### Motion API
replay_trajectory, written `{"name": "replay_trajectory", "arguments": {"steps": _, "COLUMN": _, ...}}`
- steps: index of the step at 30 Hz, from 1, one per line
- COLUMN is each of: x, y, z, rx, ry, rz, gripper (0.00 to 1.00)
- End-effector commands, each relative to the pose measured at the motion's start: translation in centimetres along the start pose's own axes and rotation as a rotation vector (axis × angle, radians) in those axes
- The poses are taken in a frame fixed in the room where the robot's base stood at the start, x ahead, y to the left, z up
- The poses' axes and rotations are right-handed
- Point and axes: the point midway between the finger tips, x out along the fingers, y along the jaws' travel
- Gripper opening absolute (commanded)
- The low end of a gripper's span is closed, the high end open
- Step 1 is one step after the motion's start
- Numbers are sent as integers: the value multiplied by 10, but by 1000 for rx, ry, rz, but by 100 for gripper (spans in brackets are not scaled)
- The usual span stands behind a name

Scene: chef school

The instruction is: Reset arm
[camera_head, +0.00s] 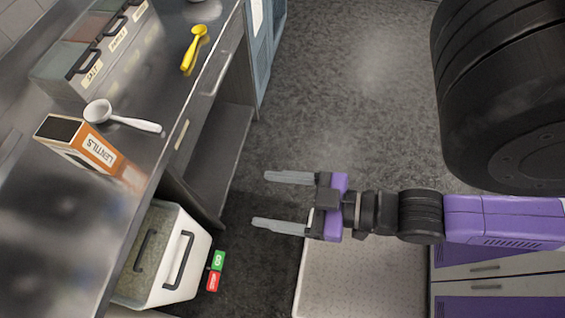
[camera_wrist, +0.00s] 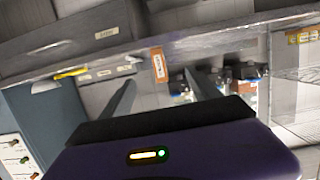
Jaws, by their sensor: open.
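My gripper (camera_head: 283,202) is open and empty. In the head view its two grey fingers point left over the dark floor, to the right of the steel counter (camera_head: 150,180) and apart from it. In the wrist view the fingers of my gripper (camera_wrist: 158,95) reach up from the dark palm, with nothing between them. My purple arm comes in from the right of the head view.
On the counter are a lentils box (camera_head: 85,148), a white scoop (camera_head: 120,118), a yellow scoop (camera_head: 193,48) and labelled containers (camera_head: 100,45). A white bin (camera_head: 190,268) stands below the counter. Open floor (camera_head: 340,110) lies beyond my gripper.

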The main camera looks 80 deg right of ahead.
Motion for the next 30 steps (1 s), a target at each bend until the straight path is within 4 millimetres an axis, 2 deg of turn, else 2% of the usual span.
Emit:
{"name": "replay_trajectory", "arguments": {"steps": 3, "x": -15, "y": -2, "z": -4, "rx": 1, "ry": -15, "rz": -5, "gripper": 71}}
{"name": "replay_trajectory", "arguments": {"steps": 6, "x": -19, "y": -3, "z": -5, "rx": 2, "ry": -18, "rz": -6, "gripper": 71}}
{"name": "replay_trajectory", "arguments": {"steps": 30, "x": -18, "y": -3, "z": -5, "rx": 2, "ry": -18, "rz": -6, "gripper": 71}}
